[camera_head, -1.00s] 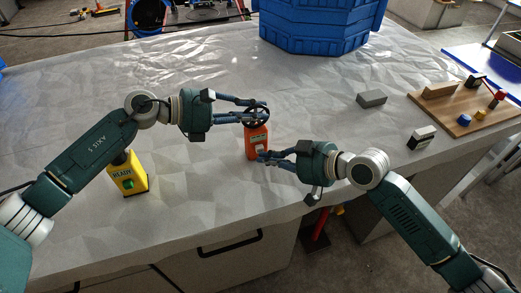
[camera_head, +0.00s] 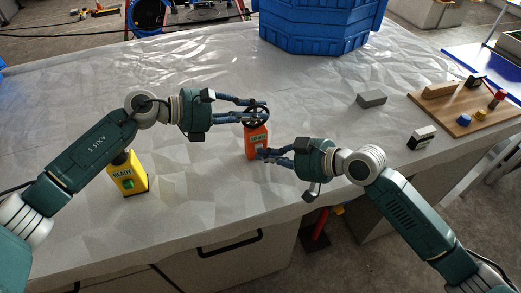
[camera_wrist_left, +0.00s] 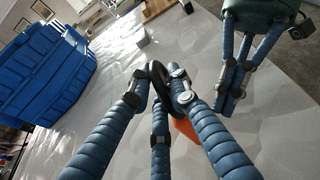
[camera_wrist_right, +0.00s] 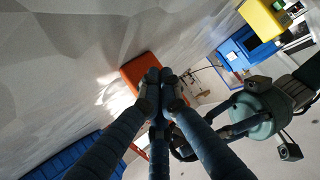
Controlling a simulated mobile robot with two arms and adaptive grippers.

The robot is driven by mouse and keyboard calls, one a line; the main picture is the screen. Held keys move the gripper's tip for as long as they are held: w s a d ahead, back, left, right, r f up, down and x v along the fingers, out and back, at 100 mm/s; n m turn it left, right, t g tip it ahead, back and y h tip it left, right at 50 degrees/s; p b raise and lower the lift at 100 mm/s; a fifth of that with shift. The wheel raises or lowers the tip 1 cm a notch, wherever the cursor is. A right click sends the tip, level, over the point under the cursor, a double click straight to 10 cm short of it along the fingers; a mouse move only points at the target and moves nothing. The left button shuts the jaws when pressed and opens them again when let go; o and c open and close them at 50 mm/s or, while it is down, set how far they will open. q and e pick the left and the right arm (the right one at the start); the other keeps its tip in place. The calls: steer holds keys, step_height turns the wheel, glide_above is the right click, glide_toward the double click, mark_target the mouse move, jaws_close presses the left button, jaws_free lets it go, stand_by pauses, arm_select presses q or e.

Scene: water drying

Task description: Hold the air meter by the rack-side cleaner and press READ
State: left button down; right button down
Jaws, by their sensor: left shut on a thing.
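The air meter appears to be the orange handheld device (camera_head: 251,146), with a black ring on top and a pale label on its front. My left gripper (camera_head: 258,113) is shut on its top at the ring, and the device stands upright. It is mostly hidden behind the fingers in the left wrist view, with an orange part (camera_wrist_left: 186,128) showing. My right gripper (camera_head: 262,154) is shut, its fingertips together at the lower front of the orange body. They overlap the body (camera_wrist_right: 140,68) in the right wrist view. Contact and the button under the fingertips cannot be told.
A yellow device (camera_head: 129,176) marked READY with a green button stands at left, near my left arm. A large blue crate (camera_head: 315,25) is at the back. A grey block (camera_head: 371,98), a black-and-white box (camera_head: 421,138) and a wooden board (camera_head: 450,122) with small items lie at right.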

arm_select(q)
steer(key=shift+s, duration=0.1)
arm_select(e)
steer(key=shift+s+d, duration=0.3)
steer(key=shift+s, duration=0.55)
steer(key=shift+s+d, duration=0.25)
steer(key=shift+s, duration=0.55)
steer(key=shift+s+d, duration=0.3)
steer(key=shift+s, duration=0.5)
steer(key=shift+s+d, duration=0.25)
steer(key=shift+s, duration=0.55)
arm_select(q)
steer(key=c, duration=1.6)
jaws_free()
steer(key=shift+o, duration=0.2)
